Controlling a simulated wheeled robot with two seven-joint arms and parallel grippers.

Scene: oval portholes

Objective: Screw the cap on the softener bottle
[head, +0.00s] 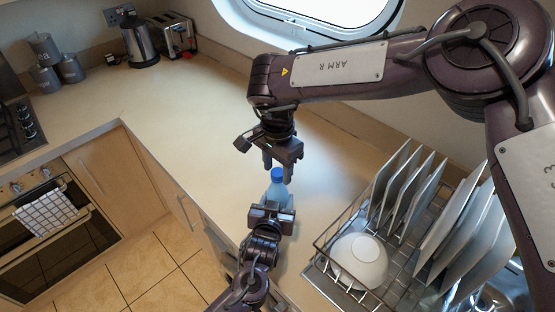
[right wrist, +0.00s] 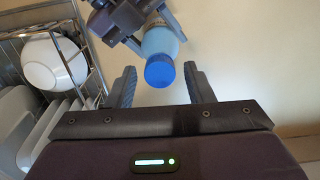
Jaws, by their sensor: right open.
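The softener bottle (head: 279,190) is pale blue and stands upright near the counter's front edge. A darker blue cap (head: 277,174) sits on its top; I cannot tell how tightly. My left gripper (head: 272,207) is around the bottle's body from the front, one finger on each side, and hides its lower part. My right gripper (head: 278,168) is directly above, pointing down. In the right wrist view its fingers are apart and empty (right wrist: 160,84), with the cap (right wrist: 160,71) centred between them and touching neither. The bottle (right wrist: 160,42) shows behind the cap.
A wire dish rack (head: 325,262) with a white bowl (head: 359,260) and several upright plates stands close on the right. A kettle (head: 139,42), toaster (head: 174,35) and grey canisters (head: 70,68) stand at the back left. The counter (head: 190,110) between is clear.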

